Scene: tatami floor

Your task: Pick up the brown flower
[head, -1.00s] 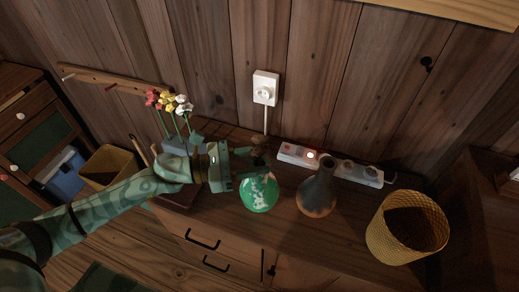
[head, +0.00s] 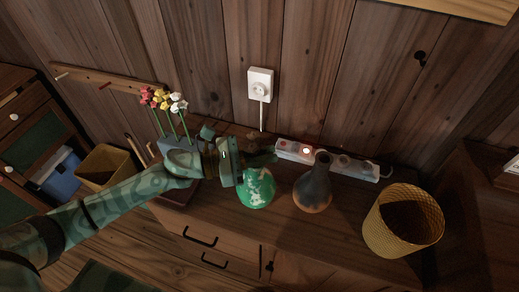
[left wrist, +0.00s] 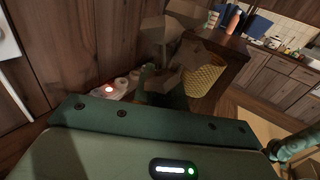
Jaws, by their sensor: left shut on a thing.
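The brown flower (head: 253,139) is a small dark shape just above my left gripper in the head view. In the left wrist view the flower (left wrist: 185,50) looms large and brown, close to the camera. My left gripper (head: 263,159) reaches in from the left and is shut on the flower, at the mouth of a green vase with white patches (head: 257,190). The stem is mostly hidden by the gripper, so I cannot tell how much of it is inside the vase. My right gripper is not in view.
A dark vase (head: 314,185) stands close to the right of the green one. A yellow basket (head: 388,235) is farther right. A power strip (head: 355,168) lies behind. Red, yellow and white flowers (head: 163,99) stand in a planter left. The wall is close behind.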

